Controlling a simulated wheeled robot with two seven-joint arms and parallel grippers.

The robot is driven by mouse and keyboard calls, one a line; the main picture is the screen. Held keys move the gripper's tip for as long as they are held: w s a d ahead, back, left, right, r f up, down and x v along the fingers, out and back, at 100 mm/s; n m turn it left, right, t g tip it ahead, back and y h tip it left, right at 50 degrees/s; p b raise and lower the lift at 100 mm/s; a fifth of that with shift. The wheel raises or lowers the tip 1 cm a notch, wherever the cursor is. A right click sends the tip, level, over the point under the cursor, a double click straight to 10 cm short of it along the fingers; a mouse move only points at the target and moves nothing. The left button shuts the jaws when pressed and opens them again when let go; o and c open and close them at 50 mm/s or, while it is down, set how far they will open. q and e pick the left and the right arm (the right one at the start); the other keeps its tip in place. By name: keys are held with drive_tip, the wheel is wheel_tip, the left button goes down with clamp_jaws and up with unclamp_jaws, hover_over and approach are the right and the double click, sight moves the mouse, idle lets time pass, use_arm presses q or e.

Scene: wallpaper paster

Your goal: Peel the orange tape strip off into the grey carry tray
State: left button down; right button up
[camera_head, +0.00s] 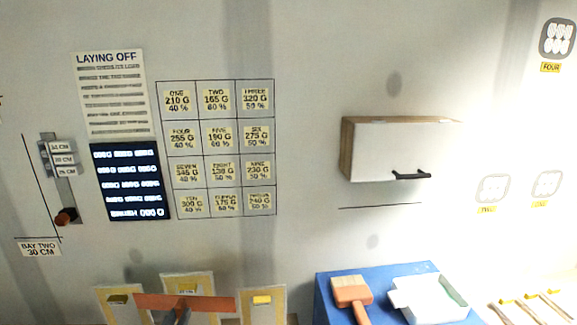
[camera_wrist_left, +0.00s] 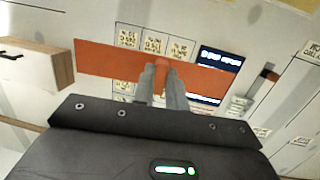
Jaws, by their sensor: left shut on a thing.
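The orange strip (camera_head: 212,303) is a flat, wide piece at the bottom of the head view, in front of the cream panels. My left gripper (camera_head: 182,309) is shut on it near its middle. In the left wrist view the grey fingers (camera_wrist_left: 161,70) pinch the orange strip (camera_wrist_left: 105,60), which sticks out to both sides. From these views I cannot tell whether the strip still touches a panel. I cannot make out a grey carry tray for certain. My right gripper is not in view.
Cream panels (camera_head: 263,312) stand behind the strip. A wall cabinet (camera_head: 395,150) juts out above. Several pale tools (camera_head: 540,306) lie at lower right.

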use_arm(q)
drive_tip(key=shift+s+f, duration=0.15)
drive_tip(key=shift+s, duration=0.1)
drive_tip(key=shift+s+f, duration=0.15)
drive_tip(key=shift+f, duration=0.4)
drive_tip(key=shift+s+f, duration=0.15)
drive_tip(key=shift+f, duration=0.4)
